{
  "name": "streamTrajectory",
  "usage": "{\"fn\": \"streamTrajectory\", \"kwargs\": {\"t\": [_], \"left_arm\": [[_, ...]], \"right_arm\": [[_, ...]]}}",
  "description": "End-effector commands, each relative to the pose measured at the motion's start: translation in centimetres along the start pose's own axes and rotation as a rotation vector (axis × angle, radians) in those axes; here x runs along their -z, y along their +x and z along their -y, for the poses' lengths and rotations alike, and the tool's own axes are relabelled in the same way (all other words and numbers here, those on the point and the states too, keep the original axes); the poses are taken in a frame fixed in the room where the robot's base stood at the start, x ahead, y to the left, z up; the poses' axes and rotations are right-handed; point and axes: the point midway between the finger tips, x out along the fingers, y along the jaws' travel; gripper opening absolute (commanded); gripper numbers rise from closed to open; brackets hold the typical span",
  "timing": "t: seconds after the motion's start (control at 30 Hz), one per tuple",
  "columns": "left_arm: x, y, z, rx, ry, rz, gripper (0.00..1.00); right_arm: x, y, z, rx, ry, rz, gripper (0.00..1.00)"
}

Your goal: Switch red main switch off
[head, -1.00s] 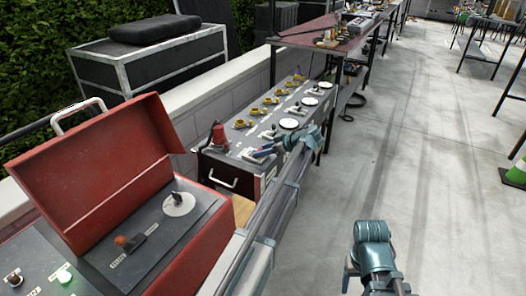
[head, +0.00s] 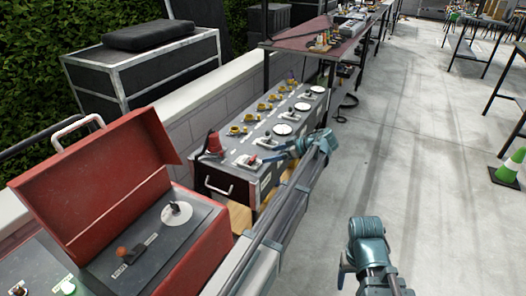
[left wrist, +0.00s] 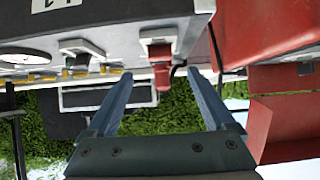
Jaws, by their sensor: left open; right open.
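A red switch (head: 213,144) stands upright at the near left end of a black control panel (head: 207,180) in the head view. In the left wrist view the red switch (left wrist: 161,75) hangs inverted from the panel, seen in the gap between the fingers. My left gripper (head: 270,156) is open and empty over the near right part of the panel, to the right of the red switch and apart from it. It also shows in the left wrist view (left wrist: 157,88). My right gripper (head: 343,275) is open and empty over the floor at the lower right.
An open red case (head: 85,190) with an orange-red knob (head: 121,252) stands at the left. Several yellow connectors (head: 262,107) and white discs (head: 282,130) line the panel. A low wall (head: 200,100) runs behind. The floor (head: 410,150) at right is mostly clear.

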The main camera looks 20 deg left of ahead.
Motion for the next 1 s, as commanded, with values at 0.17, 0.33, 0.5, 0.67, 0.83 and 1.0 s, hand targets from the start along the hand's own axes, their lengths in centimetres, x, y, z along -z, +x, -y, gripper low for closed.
{"fn": "streamTrajectory", "kwargs": {"t": [0.17, 0.33, 0.5, 0.67, 0.83, 1.0], "left_arm": [[0.3, -3.5, 0.0, -0.001, 0.0, 0.0, 0.88], [0.1, -5.0, 0.0, 0.0, 0.0, 0.0, 0.88], [0.0, -5.4, 0.0, 0.0, -0.001, 0.0, 0.88], [-0.1, -5.4, 0.0, 0.001, -0.001, 0.0, 0.88], [-0.1, -5.4, 0.0, 0.001, -0.001, 0.0, 0.88], [0.1, -6.5, 1.5, -0.006, 0.066, 0.034, 0.88]], "right_arm": [[-0.1, -2.1, -0.2, 0.0, 0.0, 0.0, 0.68], [-0.2, -2.8, -0.3, 0.0, 0.0, 0.0, 0.68], [-0.2, -2.9, -0.3, 0.0, 0.0, 0.0, 0.68], [-0.2, -2.9, -0.3, 0.0, 0.0, 0.0, 0.68], [-0.2, -2.9, -0.3, 0.0, 0.0, 0.0, 0.68], [-0.2, -4.2, -0.4, 0.0, 0.0, 0.0, 0.68]]}}
